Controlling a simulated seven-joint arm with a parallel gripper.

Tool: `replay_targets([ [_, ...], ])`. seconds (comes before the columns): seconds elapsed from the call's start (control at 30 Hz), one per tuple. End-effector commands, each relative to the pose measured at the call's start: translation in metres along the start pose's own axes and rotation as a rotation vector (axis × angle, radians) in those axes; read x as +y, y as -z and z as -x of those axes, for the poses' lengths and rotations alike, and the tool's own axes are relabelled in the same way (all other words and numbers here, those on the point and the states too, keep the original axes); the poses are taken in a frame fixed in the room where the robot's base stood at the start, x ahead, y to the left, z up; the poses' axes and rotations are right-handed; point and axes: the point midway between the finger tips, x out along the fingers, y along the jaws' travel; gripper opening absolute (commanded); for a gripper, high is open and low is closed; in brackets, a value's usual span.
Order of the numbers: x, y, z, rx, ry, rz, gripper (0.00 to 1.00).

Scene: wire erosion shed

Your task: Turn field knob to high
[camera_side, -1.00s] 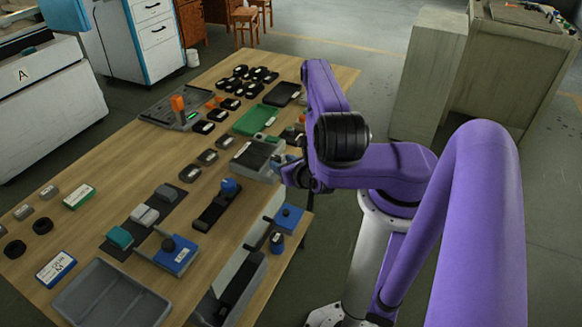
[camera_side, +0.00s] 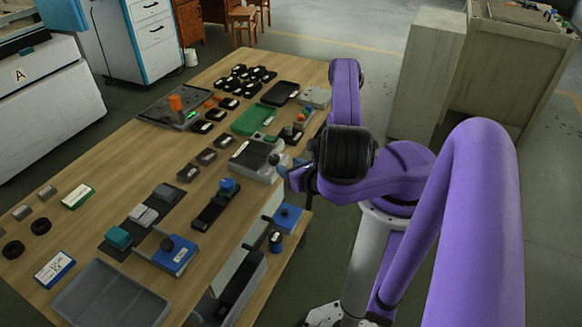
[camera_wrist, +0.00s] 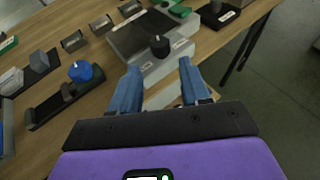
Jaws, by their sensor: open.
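A black round knob (camera_wrist: 159,45) stands on the front of a grey unit (camera_wrist: 153,71) with a dark flat top panel. Its labels are too small to read, so I cannot tell its setting. In the side view the same knob (camera_side: 274,159) shows at the right end of the grey unit (camera_side: 266,172). My gripper (camera_wrist: 159,68) is open and empty, its two blue fingers apart and pointing at the knob. The knob lies ahead of the gap between the fingertips, and I see no contact. In the side view my gripper is partly hidden by my wrist.
A blue knob (camera_wrist: 80,71) on a black rail stands left of the grey unit. A green tray (camera_side: 253,119) lies behind it. Blue boxes (camera_side: 288,216) sit nearer the front. Free floor lies right of the table edge.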

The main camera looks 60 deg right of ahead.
Motion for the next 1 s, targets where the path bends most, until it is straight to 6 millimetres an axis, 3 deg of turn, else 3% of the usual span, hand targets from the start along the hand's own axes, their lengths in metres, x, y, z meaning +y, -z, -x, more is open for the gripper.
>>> replay_targets([
  [0.3,0.000,0.000,0.001,0.000,-0.001,0.000,0.46],
  [0.37,0.000,0.000,0.001,-0.001,-0.001,0.000,0.61],
  [0.47,-0.001,-0.003,-0.003,-0.006,-0.011,-0.008,0.61],
  [0.8,-0.009,-0.038,-0.042,-0.057,-0.221,-0.070,0.61],
  [1.0,-0.025,-0.057,-0.053,-0.084,-0.379,-0.054,0.61],
])
